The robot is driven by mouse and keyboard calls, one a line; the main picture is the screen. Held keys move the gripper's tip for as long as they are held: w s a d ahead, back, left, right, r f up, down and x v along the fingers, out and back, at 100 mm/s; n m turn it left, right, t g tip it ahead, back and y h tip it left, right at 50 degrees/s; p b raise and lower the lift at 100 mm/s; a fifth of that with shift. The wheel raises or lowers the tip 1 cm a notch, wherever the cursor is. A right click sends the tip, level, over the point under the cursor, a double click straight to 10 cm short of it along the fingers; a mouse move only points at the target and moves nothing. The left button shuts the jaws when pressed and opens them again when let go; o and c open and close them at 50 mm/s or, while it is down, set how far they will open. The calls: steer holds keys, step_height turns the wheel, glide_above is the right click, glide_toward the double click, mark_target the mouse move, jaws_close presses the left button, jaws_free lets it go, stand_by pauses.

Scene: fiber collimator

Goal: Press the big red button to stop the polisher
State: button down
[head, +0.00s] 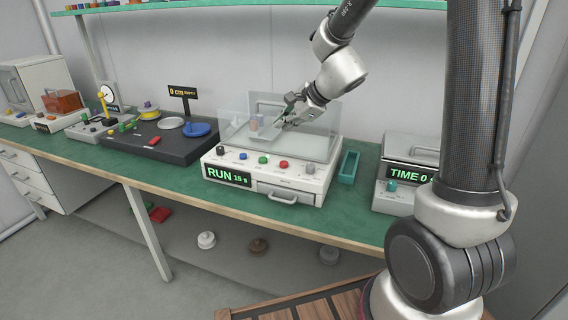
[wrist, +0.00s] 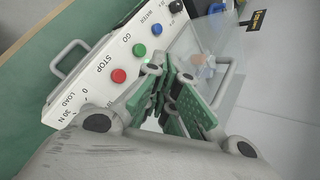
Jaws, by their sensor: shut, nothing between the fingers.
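The red button (head: 284,165) is a round cap on the front panel of a white machine (head: 250,172). In the wrist view the red button (wrist: 119,76) is in plain sight, beside the word STOP. The machine's green display reads RUN 15 s. My gripper (head: 284,118) is shut and empty above the machine's top, inside its clear guard, behind the button row. In the wrist view its green-padded fingers (wrist: 167,80) show to the right of the red button, apart from it. A small tan and bluish part (head: 257,122) is near the fingers.
A green button (head: 263,160) marked GO, a blue button (head: 243,156) and a black knob (head: 220,150) share the panel. Clear guard walls (head: 235,126) stand around the machine's top. A drawer handle (head: 283,200) sticks out in front. A green tray (head: 349,167) stands right.

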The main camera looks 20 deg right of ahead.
mark_target(282, 163)
steer(key=shift+w+a+f+m+t, duration=0.2)
steer(key=shift+w+f+m+t, duration=0.1)
steer(key=shift+w+f+m, duration=0.8)
steer(key=shift+f, duration=5.15)
steer(key=shift+r, duration=0.95)
